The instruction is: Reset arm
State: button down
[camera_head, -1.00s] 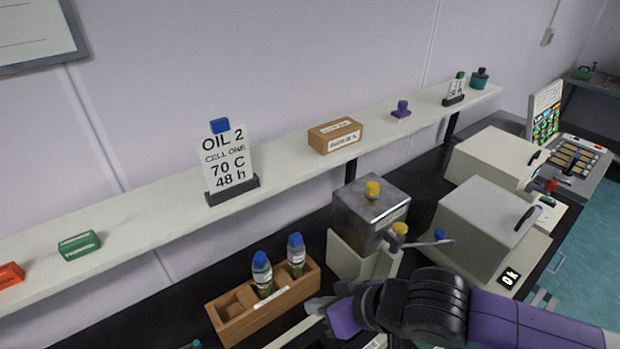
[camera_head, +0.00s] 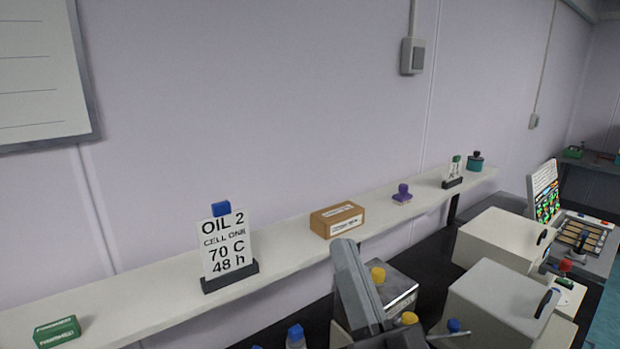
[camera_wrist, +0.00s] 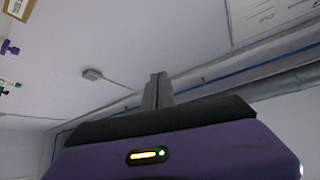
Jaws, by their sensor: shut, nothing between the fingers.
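My gripper (camera_head: 357,285) rises from the bottom edge of the head view, its grey fingers pointing up and slightly left. It stands in front of the metal box with the yellow knob (camera_head: 397,287) and hides part of it. In the wrist view the fingers (camera_wrist: 157,90) are together with nothing between them. They point toward the wall and ceiling, clear of any object. The rest of my arm is mostly below the head view.
The shelf (camera_head: 120,315) carries an OIL 2 sign (camera_head: 228,245), a cardboard box (camera_head: 337,220), a purple stamp-like item (camera_head: 402,194) and a green box (camera_head: 57,332). White lidded machines (camera_head: 490,305) stand right. A blue-capped bottle (camera_head: 296,337) shows at the bottom.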

jog(key=s+d+f+m+g+h+b, duration=0.1)
jog(key=s+d+f+m+h, duration=0.1)
jog(key=s+d+f+h, duration=0.45)
jog(key=s+d+f+m+g+h+b, duration=0.1)
jog(key=s+d+f+m+h, duration=0.2)
jog(key=f, duration=0.7)
jog(key=s+d+f+n+g+b, duration=0.1)
jog(key=s+d+f+n+g, duration=0.2)
jog(key=s+f, duration=0.5)
jog(key=s+d+f+n+g+y+b, duration=0.1)
jog(key=s+d+f+n+g, duration=0.2)
jog(key=s+f, duration=0.6)
jog(key=s, duration=0.5)
jog(key=shift+d+f+n+g, duration=0.15)
jog(key=shift+f+n+g, duration=0.15)
jog(key=shift+n, duration=0.1)
jog(key=shift+y, duration=0.25)
